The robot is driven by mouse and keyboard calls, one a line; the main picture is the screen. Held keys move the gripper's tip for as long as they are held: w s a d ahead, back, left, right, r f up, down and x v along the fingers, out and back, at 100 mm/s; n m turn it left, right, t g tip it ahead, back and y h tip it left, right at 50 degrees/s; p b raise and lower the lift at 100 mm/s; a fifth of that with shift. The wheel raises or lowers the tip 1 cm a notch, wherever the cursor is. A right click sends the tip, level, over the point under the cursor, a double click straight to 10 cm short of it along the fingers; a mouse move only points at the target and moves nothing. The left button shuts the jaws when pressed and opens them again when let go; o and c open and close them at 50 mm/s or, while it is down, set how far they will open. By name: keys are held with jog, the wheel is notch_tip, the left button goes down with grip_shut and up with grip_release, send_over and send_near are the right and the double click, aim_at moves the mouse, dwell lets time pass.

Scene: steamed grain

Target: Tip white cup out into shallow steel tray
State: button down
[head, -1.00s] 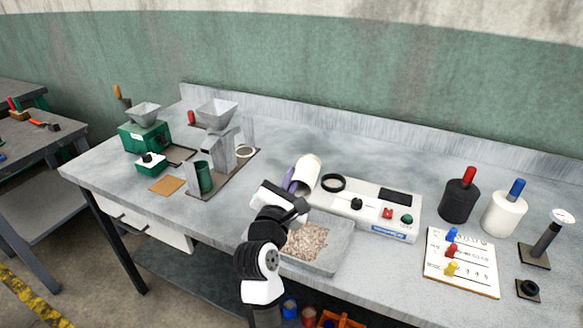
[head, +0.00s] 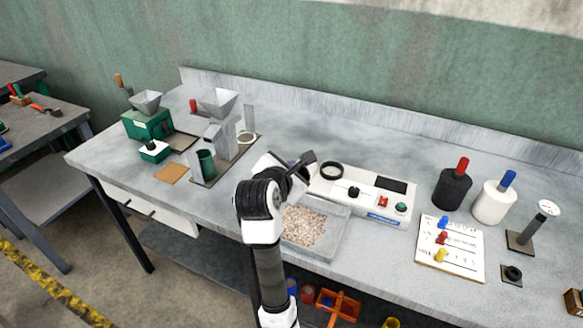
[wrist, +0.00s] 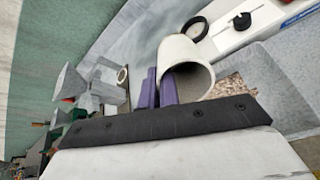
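The white cup (wrist: 178,62) shows in the wrist view, tilted over with its open mouth turned toward the lower right. The purple fingers of my gripper (wrist: 158,88) are at the cup's left side, one at the rim and one outside, closed on its wall. The visible inside of the cup is bare grey-white. In the head view my arm hides the cup. The shallow steel tray (head: 336,244) sits at the bench's front edge with pale brown grain (head: 304,226) in it. The grain also shows past the cup's mouth in the wrist view (wrist: 228,86).
A white control unit (head: 366,206) with a black ring (head: 332,170) stands behind the tray. A green machine (head: 147,124) and hopper stand (head: 218,103) are at left. Black (head: 453,188) and white (head: 494,203) bottles and a peg board (head: 449,250) are at right.

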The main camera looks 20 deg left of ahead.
jog(key=g, duration=0.2)
jog(key=r+g, duration=0.1)
jog(key=g, duration=0.1)
jog(key=shift+r, duration=0.25)
jog(key=shift+a+f+g, duration=0.15)
jog(key=shift+f+g, duration=0.1)
jog(key=shift+g, duration=0.25)
jog(key=shift+r+g, duration=0.15)
jog(key=shift+g, duration=0.25)
jog(key=shift+r+g+h, duration=0.15)
jog(key=shift+g+h, duration=0.05)
jog(key=shift+g, duration=1.1)
jog(key=shift+r+g+h, duration=0.15)
jog(key=shift+g+h, duration=0.05)
jog(key=shift+g, duration=2.2)
